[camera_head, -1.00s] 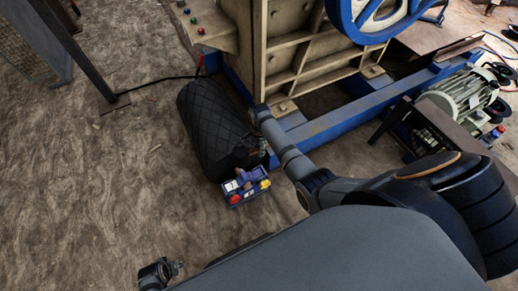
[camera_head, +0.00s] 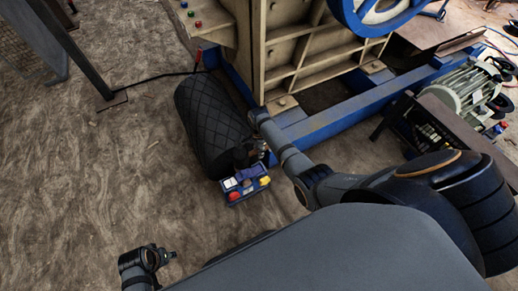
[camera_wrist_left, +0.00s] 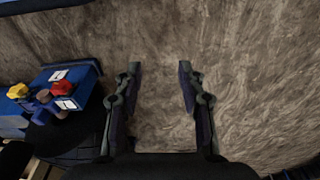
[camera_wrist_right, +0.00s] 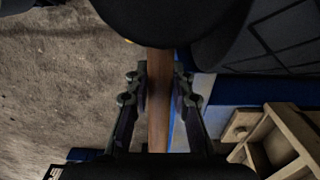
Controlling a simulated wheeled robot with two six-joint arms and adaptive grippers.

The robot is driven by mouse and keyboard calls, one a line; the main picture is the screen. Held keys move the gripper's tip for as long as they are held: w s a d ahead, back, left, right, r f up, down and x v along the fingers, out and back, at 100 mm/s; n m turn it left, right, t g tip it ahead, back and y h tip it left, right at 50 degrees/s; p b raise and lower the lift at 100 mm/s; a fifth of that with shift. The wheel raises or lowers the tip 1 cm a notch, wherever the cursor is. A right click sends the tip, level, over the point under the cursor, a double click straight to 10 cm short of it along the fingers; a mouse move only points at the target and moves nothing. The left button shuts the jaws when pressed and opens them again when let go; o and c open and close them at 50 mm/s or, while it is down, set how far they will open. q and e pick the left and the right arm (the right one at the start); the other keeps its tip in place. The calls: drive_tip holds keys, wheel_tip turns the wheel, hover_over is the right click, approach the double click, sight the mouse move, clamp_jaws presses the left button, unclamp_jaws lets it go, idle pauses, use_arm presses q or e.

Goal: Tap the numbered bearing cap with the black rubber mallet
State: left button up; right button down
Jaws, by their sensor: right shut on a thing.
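My right gripper (camera_wrist_right: 158,88) is shut on the wooden handle (camera_wrist_right: 158,115) of the black rubber mallet in the right wrist view. The dark mallet head (camera_wrist_right: 155,22) fills the top of that view. In the head view my right gripper (camera_head: 259,152) is small and dark, beside the black quilted roll and just above the blue tray. My left gripper (camera_wrist_left: 158,85) is open and empty over bare ground; it also shows at the lower left of the head view (camera_head: 168,255). I cannot make out a numbered bearing cap in any view.
The beige jaw crusher (camera_head: 300,55) with its blue flywheel (camera_head: 345,15) stands on a blue frame (camera_head: 345,118). A black quilted roll (camera_head: 208,120) lies beside it. A motor (camera_head: 465,95) stands right.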

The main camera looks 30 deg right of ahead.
wheel_tip(320, 180, down, 7)
drive_tip(key=b, duration=0.5)
wheel_tip(320, 180, up, 6)
drive_tip(key=p, duration=0.6)
drive_tip(key=shift+f, duration=0.1)
use_arm(q)
wheel_tip(320, 180, up, 11)
drive_tip(key=d+t+h, duration=0.1)
drive_tip(key=d, duration=0.2)
drive_tip(key=shift+w+f, duration=0.15)
use_arm(e)
drive_tip(key=shift+f, duration=0.2)
